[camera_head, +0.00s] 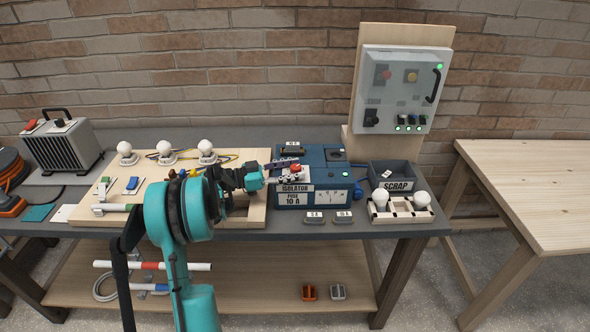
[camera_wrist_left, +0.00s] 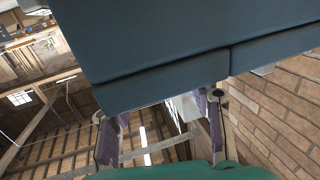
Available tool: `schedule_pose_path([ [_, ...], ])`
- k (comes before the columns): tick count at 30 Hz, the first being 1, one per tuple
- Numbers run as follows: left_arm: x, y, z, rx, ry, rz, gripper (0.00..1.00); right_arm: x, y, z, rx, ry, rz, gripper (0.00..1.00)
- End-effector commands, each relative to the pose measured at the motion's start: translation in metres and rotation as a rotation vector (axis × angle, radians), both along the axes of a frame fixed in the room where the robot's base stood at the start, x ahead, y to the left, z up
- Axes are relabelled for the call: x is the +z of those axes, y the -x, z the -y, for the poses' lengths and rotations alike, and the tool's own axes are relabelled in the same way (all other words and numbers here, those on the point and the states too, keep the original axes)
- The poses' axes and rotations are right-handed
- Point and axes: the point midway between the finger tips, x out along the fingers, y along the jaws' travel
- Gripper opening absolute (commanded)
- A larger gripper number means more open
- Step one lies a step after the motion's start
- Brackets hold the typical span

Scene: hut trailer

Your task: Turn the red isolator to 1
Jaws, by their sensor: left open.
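The red isolator (camera_head: 296,168) is a small red knob on the top of the blue box (camera_head: 338,182), whose front is labelled "ISOLATOR" and "FUSE 10 A". My left gripper (camera_head: 288,172) reaches in from the left with its fingers apart, one on the far side and one on the near side of the knob. I cannot tell whether a finger touches it. The knob's setting and any marks are too small to read. In the left wrist view my gripper (camera_wrist_left: 158,110) is open, with a large dark blue face (camera_wrist_left: 170,45) filling the upper part; the knob does not show there.
A scrap bin (camera_head: 395,175) and a bulb holder (camera_head: 402,212) stand right. A wooden board (camera_head: 240,212) with several bulbs is left. A switch cabinet (camera_head: 395,85) stands behind.

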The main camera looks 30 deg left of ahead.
Motion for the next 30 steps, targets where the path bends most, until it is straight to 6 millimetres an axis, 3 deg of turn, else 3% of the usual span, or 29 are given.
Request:
schedule_pose_path([
  [15,0.000,0.071,-0.071,0.004,0.000,0.000,0.51,0.000,0.000,0.000,0.000,0.000,0.000,0.40],
  [30,0.000,0.080,-0.079,0.001,0.000,0.000,0.51,0.000,0.000,0.000,0.000,0.000,0.000,0.40],
])
